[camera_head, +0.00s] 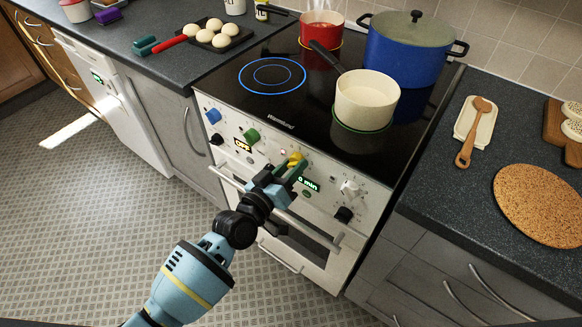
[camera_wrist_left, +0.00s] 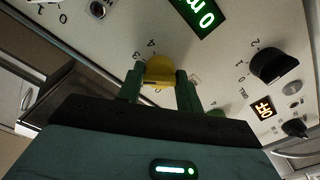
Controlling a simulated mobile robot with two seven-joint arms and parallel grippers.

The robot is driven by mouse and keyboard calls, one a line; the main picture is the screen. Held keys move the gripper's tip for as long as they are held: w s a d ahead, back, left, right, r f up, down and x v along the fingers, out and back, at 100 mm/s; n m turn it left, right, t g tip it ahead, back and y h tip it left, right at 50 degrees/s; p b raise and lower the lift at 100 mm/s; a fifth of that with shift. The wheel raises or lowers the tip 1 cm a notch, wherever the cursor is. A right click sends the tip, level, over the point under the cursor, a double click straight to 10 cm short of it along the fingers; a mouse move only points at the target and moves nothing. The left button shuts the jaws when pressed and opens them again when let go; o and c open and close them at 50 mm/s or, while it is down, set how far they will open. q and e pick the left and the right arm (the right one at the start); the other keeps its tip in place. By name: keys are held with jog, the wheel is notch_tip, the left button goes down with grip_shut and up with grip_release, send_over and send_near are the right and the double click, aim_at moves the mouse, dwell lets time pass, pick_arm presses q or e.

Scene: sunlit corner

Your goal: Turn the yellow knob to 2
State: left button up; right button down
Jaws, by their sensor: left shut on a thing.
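The yellow knob (camera_head: 296,157) is on the white front panel of the stove (camera_head: 265,150), between the green knob and the white knob. My left gripper (camera_head: 290,170) reaches up to it from below and is shut on it. In the left wrist view the yellow knob (camera_wrist_left: 159,71) sits between the two green fingers of my left gripper (camera_wrist_left: 160,85). A printed 4 shows beside the knob there. My right gripper is not in view.
The panel also has a blue knob (camera_head: 213,116), a green knob (camera_head: 251,135), a white knob (camera_head: 349,188) and black knobs. The oven door handle (camera_head: 325,238) juts out below. A cream pot (camera_head: 366,100), a red pot (camera_head: 322,30) and a blue pot (camera_head: 405,52) stand on the cooktop.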

pick_arm(q)
jog(key=shift+n, duration=0.8)
jog(key=o, duration=1)
jog(key=shift+s, duration=0.1)
jog(key=v, duration=0.7)
jog(key=shift+s+a, duration=0.2)
jog(key=shift+a, duration=0.05)
